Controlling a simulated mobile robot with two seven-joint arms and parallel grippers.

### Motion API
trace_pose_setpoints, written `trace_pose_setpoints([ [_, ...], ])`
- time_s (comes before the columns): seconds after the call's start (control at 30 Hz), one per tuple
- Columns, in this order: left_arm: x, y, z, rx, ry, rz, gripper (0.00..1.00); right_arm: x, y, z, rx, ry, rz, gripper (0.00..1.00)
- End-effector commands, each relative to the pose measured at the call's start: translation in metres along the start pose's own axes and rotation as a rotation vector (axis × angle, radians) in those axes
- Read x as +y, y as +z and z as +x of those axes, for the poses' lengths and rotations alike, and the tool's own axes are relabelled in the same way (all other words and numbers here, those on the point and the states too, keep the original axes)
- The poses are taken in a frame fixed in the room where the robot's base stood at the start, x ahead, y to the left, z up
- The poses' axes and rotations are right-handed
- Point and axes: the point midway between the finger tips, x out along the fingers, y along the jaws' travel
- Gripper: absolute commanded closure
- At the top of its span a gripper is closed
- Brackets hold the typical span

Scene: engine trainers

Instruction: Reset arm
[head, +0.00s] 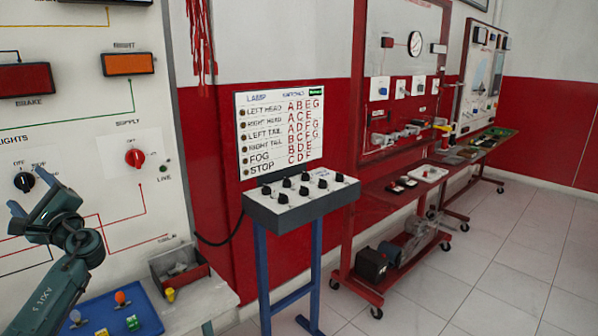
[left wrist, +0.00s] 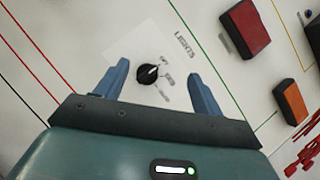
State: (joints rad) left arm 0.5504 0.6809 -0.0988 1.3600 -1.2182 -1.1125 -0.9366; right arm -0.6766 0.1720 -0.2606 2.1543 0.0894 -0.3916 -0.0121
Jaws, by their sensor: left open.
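My left gripper (head: 30,192) is in front of the white lamp board at the left of the head view, near the black LIGHTS knob (head: 24,182). In the left wrist view, my left gripper (left wrist: 157,72) has its two blue fingers spread wide. The black knob (left wrist: 148,74) shows between them on the panel, with nothing held. Whether the fingers stand clear of the panel or touch it, I cannot tell. My right gripper is not in view.
A red SUPPLY knob (head: 135,158) sits on the board. A blue tray (head: 150,322) with coloured pieces and a grey box (head: 160,262) stand below. A switch console (head: 300,205) on blue legs and red wheeled trainers (head: 400,205) are to the right. Tiled floor is free at right.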

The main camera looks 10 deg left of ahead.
Motion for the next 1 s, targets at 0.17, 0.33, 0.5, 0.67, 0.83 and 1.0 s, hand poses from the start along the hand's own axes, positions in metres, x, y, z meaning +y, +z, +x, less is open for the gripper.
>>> trace_pose_setpoints([
  [0.17,0.006,-0.033,0.004,0.183,0.026,-0.207,0.32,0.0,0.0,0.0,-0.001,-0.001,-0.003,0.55],
  [0.33,0.0,-0.077,-0.01,0.424,0.095,-0.535,0.32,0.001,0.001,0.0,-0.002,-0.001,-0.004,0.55],
  [0.5,-0.019,-0.119,-0.038,0.695,0.227,-0.969,0.32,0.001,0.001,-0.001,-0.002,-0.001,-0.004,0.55],
  [0.67,-0.047,-0.14,-0.067,0.918,0.409,-1.414,0.32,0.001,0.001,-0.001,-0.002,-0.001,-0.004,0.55],
  [0.83,-0.069,-0.151,-0.103,1.087,0.616,-1.782,0.32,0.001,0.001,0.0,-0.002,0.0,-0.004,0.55],
  [1.0,-0.04,-0.18,-0.19,1.188,0.713,-1.699,0.32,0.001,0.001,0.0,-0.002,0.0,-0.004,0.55],
])
